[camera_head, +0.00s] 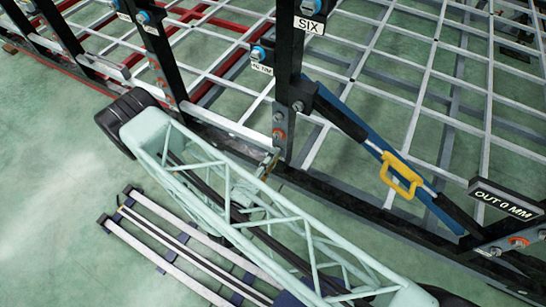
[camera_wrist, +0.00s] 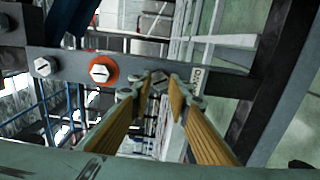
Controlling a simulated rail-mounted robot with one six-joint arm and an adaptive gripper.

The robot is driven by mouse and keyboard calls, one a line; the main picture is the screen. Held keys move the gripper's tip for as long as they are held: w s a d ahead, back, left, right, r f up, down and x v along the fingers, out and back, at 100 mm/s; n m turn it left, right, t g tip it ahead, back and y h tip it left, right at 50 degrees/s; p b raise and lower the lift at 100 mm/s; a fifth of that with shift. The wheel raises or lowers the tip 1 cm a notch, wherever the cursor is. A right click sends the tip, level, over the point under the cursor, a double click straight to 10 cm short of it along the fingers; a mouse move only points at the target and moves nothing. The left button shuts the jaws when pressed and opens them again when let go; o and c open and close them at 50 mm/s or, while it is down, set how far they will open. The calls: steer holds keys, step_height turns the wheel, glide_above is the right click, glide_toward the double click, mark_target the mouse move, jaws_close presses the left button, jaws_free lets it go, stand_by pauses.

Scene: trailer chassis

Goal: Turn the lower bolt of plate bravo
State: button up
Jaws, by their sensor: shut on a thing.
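The plate (camera_wrist: 75,68) runs sideways across the wrist view as a dark bar with several bolts. A grey bolt (camera_wrist: 41,67) is at its left, and a bolt with an orange washer (camera_wrist: 104,69) is in the middle. My gripper (camera_wrist: 161,82) has its fingertips on either side of the end bolt (camera_wrist: 160,85), the lower bolt, shut on its head. A small label on the plate (camera_wrist: 197,77) stands beside it, too oblique to read surely. In the head view, my gripper (camera_head: 268,163) is low against the dark post (camera_head: 284,70), below the orange-washered bolt (camera_head: 278,134); the gripped bolt is hidden there.
A sign reading SIX (camera_head: 309,26) is on the post. A blue strut (camera_head: 352,122) with a yellow handle (camera_head: 400,175) slopes down right to a sign reading OUT 0 MM (camera_head: 505,200). A pale lattice frame (camera_head: 420,100) lies behind. Rails (camera_head: 165,240) lie on the green floor.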

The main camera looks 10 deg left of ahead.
steer(key=o, duration=0.9)
steer(key=shift+s, duration=0.25)
steer(key=shift+v, duration=5.8)
